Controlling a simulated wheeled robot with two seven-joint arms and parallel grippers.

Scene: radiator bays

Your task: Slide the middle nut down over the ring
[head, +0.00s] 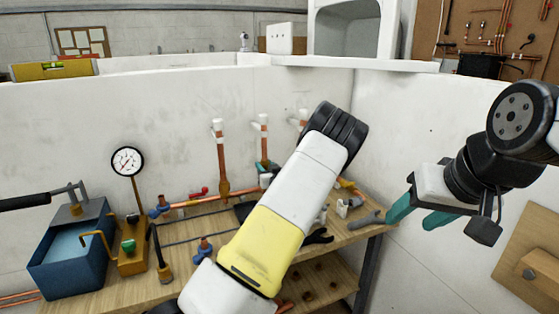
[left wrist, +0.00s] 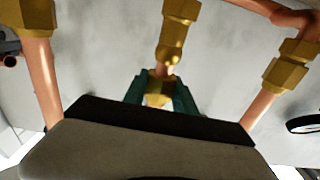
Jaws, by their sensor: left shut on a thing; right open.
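My left gripper (left wrist: 158,92) has its teal fingers shut on the middle nut (left wrist: 157,86), a brass piece around the middle copper pipe. A brass fitting (left wrist: 176,28) is on the same pipe line, with a short stretch of copper between it and the nut. I cannot clearly pick out the ring. In the head view the left gripper (head: 264,169) is mostly hidden behind my arm, at the middle pipe (head: 263,145). My right gripper (head: 421,214) is open and empty, off to the right in the air.
The left pipe (head: 220,155) and right pipe (head: 302,120) stand either side. A pressure gauge pump (head: 131,240), blue tank (head: 70,262) and valves sit on the wooden bench (head: 180,285). A wrench (head: 366,219) lies at its right end. White walls close the back and right.

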